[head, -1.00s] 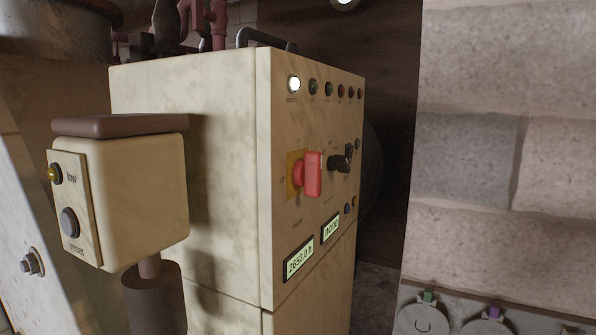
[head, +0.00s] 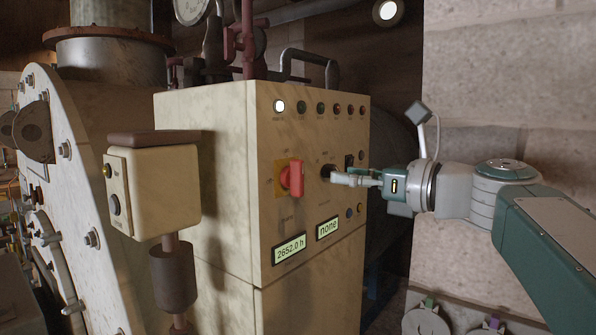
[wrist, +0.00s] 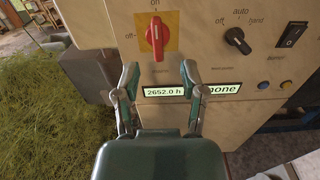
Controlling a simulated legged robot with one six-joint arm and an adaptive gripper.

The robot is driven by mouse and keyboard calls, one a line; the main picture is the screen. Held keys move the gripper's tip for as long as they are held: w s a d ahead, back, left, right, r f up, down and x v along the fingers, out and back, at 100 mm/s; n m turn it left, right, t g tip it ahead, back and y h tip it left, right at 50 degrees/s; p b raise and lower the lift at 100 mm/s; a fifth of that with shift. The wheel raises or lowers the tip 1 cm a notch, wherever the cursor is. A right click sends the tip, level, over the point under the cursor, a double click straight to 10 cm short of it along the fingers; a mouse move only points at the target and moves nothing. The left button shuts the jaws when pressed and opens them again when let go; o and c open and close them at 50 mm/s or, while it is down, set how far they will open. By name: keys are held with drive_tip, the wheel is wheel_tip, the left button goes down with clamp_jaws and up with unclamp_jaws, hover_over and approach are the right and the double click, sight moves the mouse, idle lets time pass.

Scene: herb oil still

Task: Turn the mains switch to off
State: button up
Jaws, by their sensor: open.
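The mains switch is a red handle (head: 292,178) on a yellow plate (head: 280,180) on the cream cabinet's front panel. In the wrist view the red handle (wrist: 155,38) stands upright, toward the "on" mark at the top; "off" is marked at the left. My gripper (head: 338,178) is in front of the panel, right of the red handle in the head view, overlapping the black selector knob. In the wrist view my gripper (wrist: 159,72) has its two fingers spread apart, empty, below the handle and not touching it.
The black selector knob (wrist: 237,40) and a rocker switch (wrist: 292,37) sit right of the mains switch. Displays read "2652.0 h" (head: 289,248) and "none" (head: 327,228). A cream box (head: 153,190) on a post stands left of the cabinet. Green herbs (wrist: 50,110) lie left in the wrist view.

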sight(302, 171)
drive_tip(key=x, duration=0.8)
drive_tip(key=shift+s+a, duration=0.1)
drive_tip(key=shift+a, duration=0.2)
drive_tip(key=shift+w+a, duration=0.45)
drive_tip(key=shift+w, duration=0.1)
drive_tip(key=shift+a, duration=0.15)
drive_tip(key=c, duration=0.7)
